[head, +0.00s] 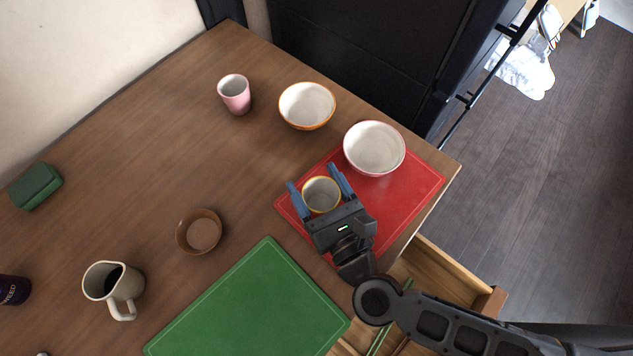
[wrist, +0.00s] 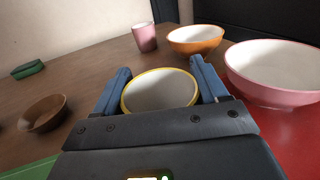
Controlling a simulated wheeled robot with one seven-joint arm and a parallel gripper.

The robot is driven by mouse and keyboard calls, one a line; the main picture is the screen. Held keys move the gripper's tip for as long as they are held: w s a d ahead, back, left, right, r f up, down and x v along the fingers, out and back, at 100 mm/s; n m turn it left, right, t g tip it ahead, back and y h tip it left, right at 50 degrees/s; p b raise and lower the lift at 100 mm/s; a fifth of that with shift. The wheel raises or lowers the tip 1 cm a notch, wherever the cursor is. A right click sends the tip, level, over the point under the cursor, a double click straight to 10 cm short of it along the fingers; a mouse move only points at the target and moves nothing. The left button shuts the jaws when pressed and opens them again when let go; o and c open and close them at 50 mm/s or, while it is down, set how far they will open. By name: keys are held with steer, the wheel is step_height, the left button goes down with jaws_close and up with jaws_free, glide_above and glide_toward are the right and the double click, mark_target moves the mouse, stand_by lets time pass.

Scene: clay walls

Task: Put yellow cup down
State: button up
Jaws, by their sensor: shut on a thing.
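The yellow cup (head: 321,195) has a yellow rim and a pale inside. It is between the two blue fingers of my gripper (head: 320,184), over the left part of the red mat (head: 408,196). In the wrist view the yellow cup (wrist: 160,91) is upright, with a blue finger on each side, and my gripper (wrist: 162,82) is shut on it. The gripper hides the cup's lower part, so I cannot tell whether its base touches the mat.
A pink bowl (head: 374,149) stands on the mat just beyond the cup. An orange bowl (head: 307,106), a pink cup (head: 234,93), a brown bowl (head: 199,232), a jug (head: 112,287) and a green mat (head: 250,306) are on the table. An open drawer (head: 440,279) is below the edge.

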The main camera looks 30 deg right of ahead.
steer(key=shift+f, duration=0.3)
steer(key=o, duration=1.1)
steer(key=shift+r, duration=0.1)
